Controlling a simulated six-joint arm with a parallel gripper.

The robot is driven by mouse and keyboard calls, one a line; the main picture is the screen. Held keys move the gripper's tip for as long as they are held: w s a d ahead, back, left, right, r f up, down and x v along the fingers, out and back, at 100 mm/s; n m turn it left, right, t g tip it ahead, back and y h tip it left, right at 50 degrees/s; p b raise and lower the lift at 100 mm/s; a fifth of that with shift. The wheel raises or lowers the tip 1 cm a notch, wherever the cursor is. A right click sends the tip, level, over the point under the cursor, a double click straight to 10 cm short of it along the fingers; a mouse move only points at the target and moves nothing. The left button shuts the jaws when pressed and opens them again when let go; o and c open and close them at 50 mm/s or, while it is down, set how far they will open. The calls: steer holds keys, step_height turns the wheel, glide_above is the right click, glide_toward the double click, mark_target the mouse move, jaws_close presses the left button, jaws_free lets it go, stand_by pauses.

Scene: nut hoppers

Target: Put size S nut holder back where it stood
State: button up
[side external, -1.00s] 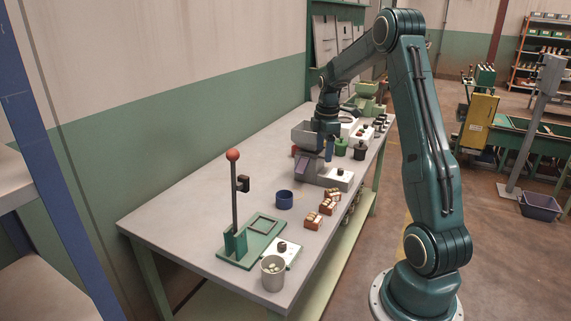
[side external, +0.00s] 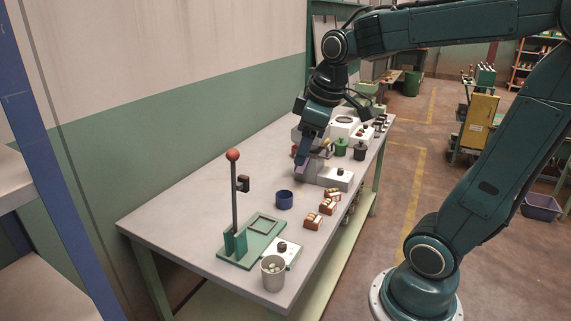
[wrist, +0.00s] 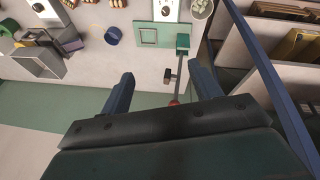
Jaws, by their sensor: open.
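My gripper (wrist: 160,74) is open, with nothing between its fingers. In the side view my gripper (side external: 304,156) is tilted in front of the grey hopper station and hides much of it. The station's grey hopper (wrist: 38,64) and purple chute (wrist: 68,36) show at the left of the wrist view. A blue round cup (wrist: 112,36) stands alone on the table, also in the side view (side external: 284,199). A grey cup (side external: 273,273) with pale green pieces stands at the table's near corner. No size mark is readable, so I cannot tell which is the size S nut holder.
A green stand (side external: 235,243) carries a tall post with a red ball (side external: 233,155). A white scale (side external: 286,252) is beside it. Small brown boxes (side external: 313,221) sit near the right edge. Dark and green jars (side external: 341,147) stand farther back. The table's left part is clear.

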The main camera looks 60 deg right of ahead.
steer(key=s+a+f+m+t+y, duration=0.1)
steer(key=s+a+m, duration=0.1)
steer(key=s+a, duration=0.6)
steer(key=shift+s+f+m+t, duration=0.15)
steer(key=shift+s+m+t, duration=0.25)
steer(key=shift+s, duration=0.4)
stand_by(0.6)
